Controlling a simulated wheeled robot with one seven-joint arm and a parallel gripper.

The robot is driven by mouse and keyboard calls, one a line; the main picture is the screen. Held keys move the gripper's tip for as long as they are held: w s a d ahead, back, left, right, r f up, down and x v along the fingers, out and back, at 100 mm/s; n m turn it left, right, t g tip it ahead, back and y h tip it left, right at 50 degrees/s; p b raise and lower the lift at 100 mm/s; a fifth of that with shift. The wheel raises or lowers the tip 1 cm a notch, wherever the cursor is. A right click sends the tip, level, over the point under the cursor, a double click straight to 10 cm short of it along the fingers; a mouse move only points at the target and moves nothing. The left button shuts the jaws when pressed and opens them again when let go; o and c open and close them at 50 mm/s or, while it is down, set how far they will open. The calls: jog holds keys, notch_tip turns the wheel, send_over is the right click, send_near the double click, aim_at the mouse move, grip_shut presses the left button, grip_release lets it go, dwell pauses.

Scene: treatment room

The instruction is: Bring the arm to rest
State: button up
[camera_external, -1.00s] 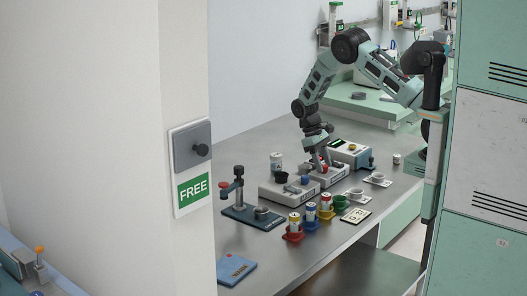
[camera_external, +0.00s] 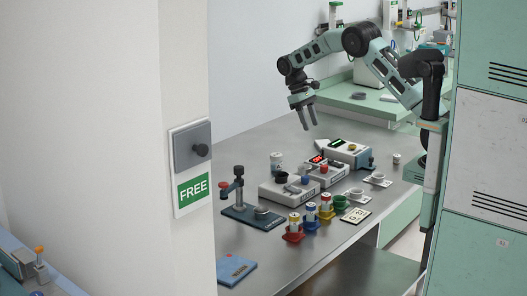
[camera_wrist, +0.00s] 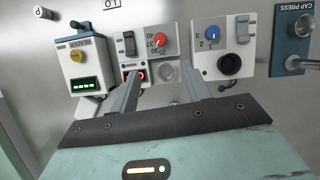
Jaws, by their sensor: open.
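My gripper (camera_external: 307,119) is raised well above the table (camera_external: 262,149) in the external view, fingers apart and pointing down, with nothing between them. In the wrist view my gripper (camera_wrist: 157,92) shows two spread fingers over the front of a device with a red dial (camera_wrist: 158,40). That device has a small lit red display. My arm is bent, with its forearm nearly level. The gripper touches nothing that I can see.
Below stand the reader (camera_wrist: 86,62), a blue-dial device (camera_wrist: 212,32) and the cap press (camera_external: 240,195). Several coloured holders (camera_external: 293,232) with cans, a green cup (camera_external: 340,203) and a blue pad (camera_external: 236,269) sit toward the front. The air around the gripper is clear.

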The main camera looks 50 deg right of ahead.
jog(key=shift+v, duration=0.9)
jog(key=s+a+r+n+t+y, duration=0.1)
jog(key=s+a+r+n, duration=0.1)
jog(key=s+a, duration=0.7)
jog(key=s+a+r+n+t, duration=0.1)
jog(key=s+a+r, duration=0.1)
jog(key=s+a, duration=0.7)
jog(key=s+a+f+n+t, duration=0.1)
jog(key=s+a, duration=0.1)
jog(key=s, duration=0.7)
jog(key=s+a+f+n+t, duration=0.1)
jog(key=s+a+n, duration=0.1)
jog(key=s, duration=0.7)
jog(key=shift+s+a+f+n, duration=0.2)
jog(key=shift+a+f+n, duration=0.15)
jog(key=shift+a, duration=0.2)
